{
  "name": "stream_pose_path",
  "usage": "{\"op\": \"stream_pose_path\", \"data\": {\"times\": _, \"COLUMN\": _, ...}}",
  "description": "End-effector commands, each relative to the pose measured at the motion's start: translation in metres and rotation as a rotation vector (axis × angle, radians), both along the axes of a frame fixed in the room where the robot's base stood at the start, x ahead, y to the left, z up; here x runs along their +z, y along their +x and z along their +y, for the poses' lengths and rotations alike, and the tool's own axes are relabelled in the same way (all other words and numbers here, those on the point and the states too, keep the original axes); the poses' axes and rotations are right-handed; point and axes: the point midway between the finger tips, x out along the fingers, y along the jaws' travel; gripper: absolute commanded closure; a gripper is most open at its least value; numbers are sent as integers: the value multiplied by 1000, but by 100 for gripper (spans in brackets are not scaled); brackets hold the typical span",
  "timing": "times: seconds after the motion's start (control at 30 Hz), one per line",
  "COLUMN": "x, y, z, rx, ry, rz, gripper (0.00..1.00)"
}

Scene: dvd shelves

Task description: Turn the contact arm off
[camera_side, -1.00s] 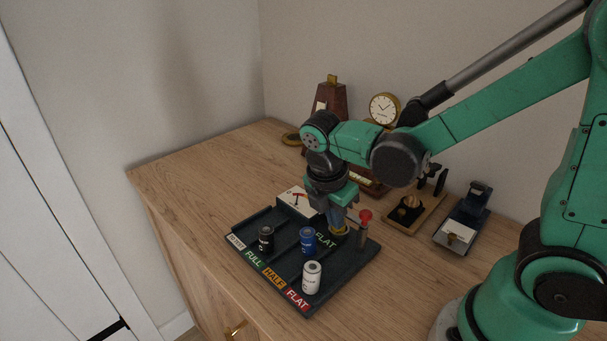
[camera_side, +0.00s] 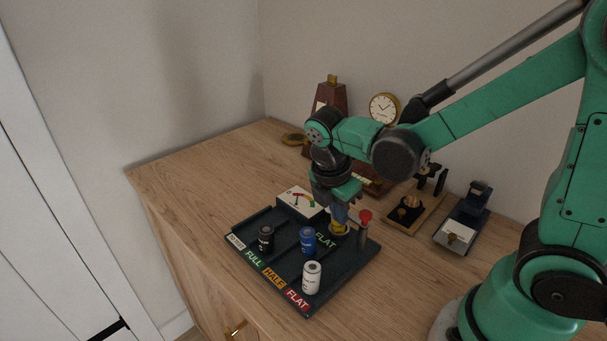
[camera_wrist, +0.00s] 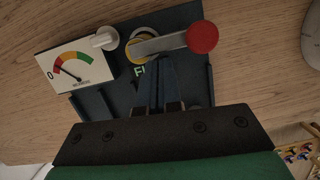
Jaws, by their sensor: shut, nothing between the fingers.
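The contact arm (camera_wrist: 165,44) is a silver lever with a red round knob (camera_wrist: 203,37) at its right end in the wrist view. It lies across the top of a yellow-ringed cylinder (camera_wrist: 134,56). In the side view the red knob (camera_side: 365,216) stands at the board's right corner. My gripper (camera_wrist: 158,62) is shut and empty, its fingertips close beside the lever's near edge, left of the knob; whether they touch it I cannot tell. In the side view my gripper (camera_side: 341,222) points down over the board beside the knob. The fingers partly hide the yellow cylinder (camera_side: 338,230).
The dark board (camera_side: 335,278) carries a meter (camera_side: 298,202), whose needle points low left in the wrist view (camera_wrist: 75,72). Black (camera_side: 266,240), blue (camera_side: 307,240) and white (camera_side: 312,277) cylinders stand on it. A telegraph key (camera_side: 408,212) and a clock (camera_side: 384,108) are behind.

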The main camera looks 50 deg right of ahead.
Motion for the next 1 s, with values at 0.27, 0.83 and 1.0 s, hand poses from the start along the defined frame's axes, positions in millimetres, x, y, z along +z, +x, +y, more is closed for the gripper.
{"op": "stream_pose_path", "data": {"times": 0.27, "x": 0, "y": 2, "z": -2, "rx": -49, "ry": 0, "rz": -1, "gripper": 100}}
{"op": "stream_pose_path", "data": {"times": 0.83, "x": 0, "y": 6, "z": -12, "rx": -296, "ry": 0, "rz": 0, "gripper": 100}}
{"op": "stream_pose_path", "data": {"times": 1.0, "x": 0, "y": 7, "z": -19, "rx": -455, "ry": 0, "rz": 0, "gripper": 100}}
